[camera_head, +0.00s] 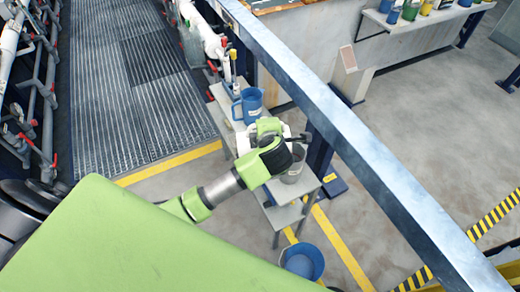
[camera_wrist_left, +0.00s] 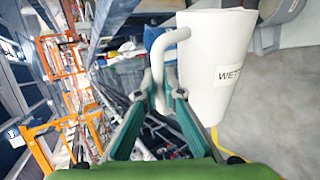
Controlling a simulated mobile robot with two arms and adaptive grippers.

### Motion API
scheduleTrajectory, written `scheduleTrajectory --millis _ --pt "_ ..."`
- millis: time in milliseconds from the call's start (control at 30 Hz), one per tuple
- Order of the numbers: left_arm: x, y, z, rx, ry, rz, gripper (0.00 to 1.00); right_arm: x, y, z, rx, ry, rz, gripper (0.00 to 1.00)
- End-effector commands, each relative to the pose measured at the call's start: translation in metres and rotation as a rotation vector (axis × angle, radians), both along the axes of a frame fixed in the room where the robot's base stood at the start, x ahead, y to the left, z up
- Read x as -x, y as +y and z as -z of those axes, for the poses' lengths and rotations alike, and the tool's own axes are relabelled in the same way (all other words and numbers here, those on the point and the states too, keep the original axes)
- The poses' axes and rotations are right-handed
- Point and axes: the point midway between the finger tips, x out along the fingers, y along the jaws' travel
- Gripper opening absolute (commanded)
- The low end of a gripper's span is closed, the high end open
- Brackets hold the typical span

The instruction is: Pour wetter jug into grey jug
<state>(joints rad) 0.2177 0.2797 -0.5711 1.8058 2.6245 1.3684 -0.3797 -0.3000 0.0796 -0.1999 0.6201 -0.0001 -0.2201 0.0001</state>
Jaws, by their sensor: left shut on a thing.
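The white wetter jug (camera_wrist_left: 212,55), with a label reading "WETT", is close up in the left wrist view. My left gripper (camera_wrist_left: 166,92) is shut on its handle, and the jug's body is to the right of the fingers. In the head view my left arm mostly hides the white jug, so I cannot tell its tilt there. The grey jug (camera_head: 292,172) stands on the grey stand, just below and partly behind my left wrist. Its inside is not clearly visible. My right gripper is in neither view.
A blue jug (camera_head: 249,104) stands farther back on the stand (camera_head: 284,216). A blue bucket (camera_head: 303,262) is on the floor below. A long blue rail (camera_head: 350,125) runs close to the right of the stand. Several containers sit on a far bench (camera_head: 405,22).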

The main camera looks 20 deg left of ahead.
Motion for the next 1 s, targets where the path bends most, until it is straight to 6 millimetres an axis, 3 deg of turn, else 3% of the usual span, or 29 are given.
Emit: scheduleTrajectory --millis 600,1000 --pt "0.013 0.022 0.02 0.165 -0.101 -0.002 0.0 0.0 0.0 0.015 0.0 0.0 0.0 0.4" --pt "0.015 0.027 0.021 0.206 -0.127 -0.001 0.0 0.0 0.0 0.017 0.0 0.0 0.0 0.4"
